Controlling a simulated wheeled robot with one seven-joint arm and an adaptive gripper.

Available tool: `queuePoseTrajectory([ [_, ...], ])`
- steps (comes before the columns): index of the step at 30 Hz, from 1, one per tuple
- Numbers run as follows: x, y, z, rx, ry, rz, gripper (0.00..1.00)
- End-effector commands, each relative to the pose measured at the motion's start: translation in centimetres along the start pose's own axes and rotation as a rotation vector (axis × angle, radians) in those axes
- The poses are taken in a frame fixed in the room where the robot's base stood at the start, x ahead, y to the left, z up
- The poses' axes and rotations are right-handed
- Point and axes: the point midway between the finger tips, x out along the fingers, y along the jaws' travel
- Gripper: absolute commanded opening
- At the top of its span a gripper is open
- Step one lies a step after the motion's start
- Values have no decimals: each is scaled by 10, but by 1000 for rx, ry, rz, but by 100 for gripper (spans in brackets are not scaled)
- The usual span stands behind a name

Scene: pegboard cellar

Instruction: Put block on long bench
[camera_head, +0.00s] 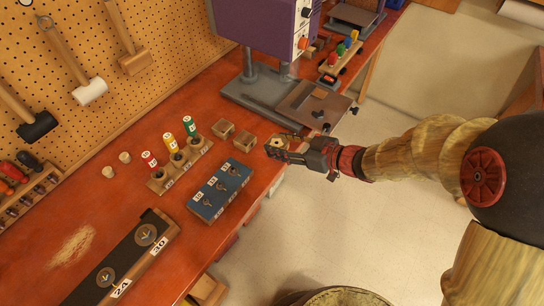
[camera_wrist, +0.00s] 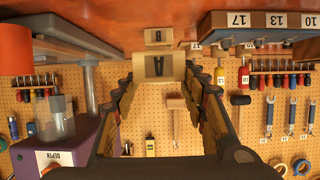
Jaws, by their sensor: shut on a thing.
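My gripper (camera_head: 277,150) is shut on a small wooden block (camera_head: 277,143) near the front edge of the long red-brown bench (camera_head: 110,198). In the wrist view, which looks upside down, the held block (camera_wrist: 158,67) shows the letter A between the two fingers. A second block (camera_wrist: 158,36) marked B sits behind it, on the bench. In the head view two similar wooden blocks (camera_head: 223,129) (camera_head: 245,141) stand on the bench just left of my gripper. I cannot tell the exact gap between the held block and the bench top.
A blue numbered key board (camera_head: 219,191) lies left of my gripper, with a rack of coloured bottles (camera_head: 180,163) behind it. The purple drill press (camera_head: 265,25) and its base (camera_head: 255,92) stand farther along. Bare bench shows around the wood shavings (camera_head: 73,245).

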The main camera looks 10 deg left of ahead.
Motion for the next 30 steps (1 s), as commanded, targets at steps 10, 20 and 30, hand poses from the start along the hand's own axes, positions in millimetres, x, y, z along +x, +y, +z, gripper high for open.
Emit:
queuePoseTrajectory([
  [10, 34, 1, 18, -1, 1, 1, 18],
  [20, 55, 1, 50, -1, 1, 2, 18],
  [30, 55, 1, 51, -2, 1, 2, 18],
])
